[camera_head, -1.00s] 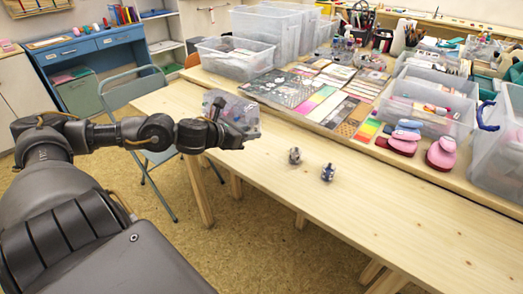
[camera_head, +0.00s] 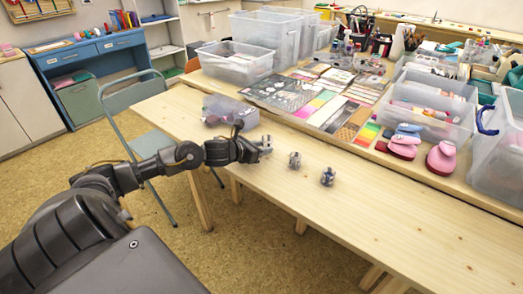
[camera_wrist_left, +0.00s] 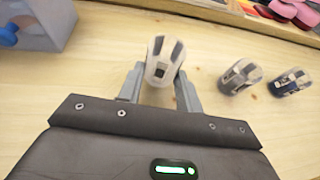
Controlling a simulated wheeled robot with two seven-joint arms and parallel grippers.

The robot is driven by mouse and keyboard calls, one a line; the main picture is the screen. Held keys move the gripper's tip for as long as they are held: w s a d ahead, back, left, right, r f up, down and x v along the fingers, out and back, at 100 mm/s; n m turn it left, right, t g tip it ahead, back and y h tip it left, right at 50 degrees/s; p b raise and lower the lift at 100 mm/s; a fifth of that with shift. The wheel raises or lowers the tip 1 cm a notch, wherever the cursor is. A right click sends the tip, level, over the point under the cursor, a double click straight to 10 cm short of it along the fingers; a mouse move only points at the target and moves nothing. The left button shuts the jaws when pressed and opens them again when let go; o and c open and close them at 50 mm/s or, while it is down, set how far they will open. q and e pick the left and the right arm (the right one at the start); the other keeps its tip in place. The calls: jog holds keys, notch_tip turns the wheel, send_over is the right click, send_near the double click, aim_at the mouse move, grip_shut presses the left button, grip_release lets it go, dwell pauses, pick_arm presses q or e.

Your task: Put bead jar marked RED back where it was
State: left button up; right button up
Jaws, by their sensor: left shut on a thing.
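My left gripper (camera_head: 254,148) is shut on a small pale jar (camera_head: 266,143) with dark marks, over the front part of the table. In the left wrist view the jar (camera_wrist_left: 165,50) stands between the two fingers (camera_wrist_left: 160,78), slightly tilted. Its label cannot be read, and I cannot tell whether its base touches the table. Two similar small jars stand to its right: a greyish one (camera_head: 295,160), also in the wrist view (camera_wrist_left: 240,76), and one with dark blue (camera_head: 327,176), also in the wrist view (camera_wrist_left: 289,82). My right gripper is not in view.
A clear plastic box (camera_head: 228,106) lies just behind my left gripper. A raised shelf with cards (camera_head: 285,92), clear bins (camera_head: 430,108) and pink stamps (camera_head: 441,158) runs along the back. The wooden table (camera_head: 400,225) is bare at the front right. A folding chair (camera_head: 130,97) stands at left.

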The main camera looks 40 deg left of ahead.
pick_arm(q)
jog(key=shift+f, duration=0.5)
jog(key=shift+f, duration=0.15)
jog(key=o, duration=1)
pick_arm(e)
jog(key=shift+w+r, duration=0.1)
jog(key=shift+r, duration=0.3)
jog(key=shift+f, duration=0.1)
